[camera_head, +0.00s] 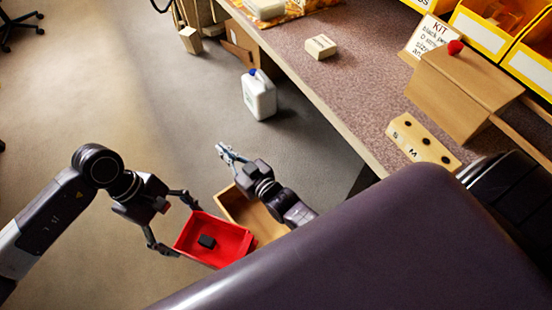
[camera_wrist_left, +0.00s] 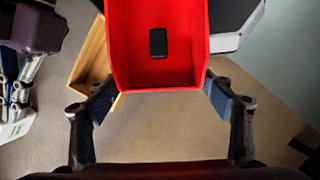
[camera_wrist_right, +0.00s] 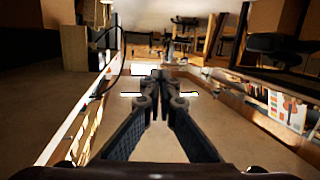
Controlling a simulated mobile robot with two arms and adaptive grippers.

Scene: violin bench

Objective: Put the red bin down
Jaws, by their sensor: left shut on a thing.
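The red bin (camera_head: 228,232) is an open tray with a small black block (camera_head: 207,241) inside. My left gripper (camera_head: 176,222) is shut on the bin and holds it by its near end. In the left wrist view the bin (camera_wrist_left: 158,76) sits between the two fingers, with the black block (camera_wrist_left: 158,42) on its floor. My right gripper (camera_head: 224,152) is shut and empty, up and to the right of the bin. In the right wrist view its fingertips (camera_wrist_right: 163,84) come together with nothing between them. What lies directly beneath the bin is hidden.
An open wooden box (camera_head: 232,206) lies behind the bin, partly covered by it. A white jug (camera_head: 259,96) stands on the floor beside the workbench (camera_head: 350,90). The bench holds a small carton (camera_head: 320,46), a wooden kit box (camera_head: 460,95) and yellow bins (camera_head: 485,22). Floor at left is clear.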

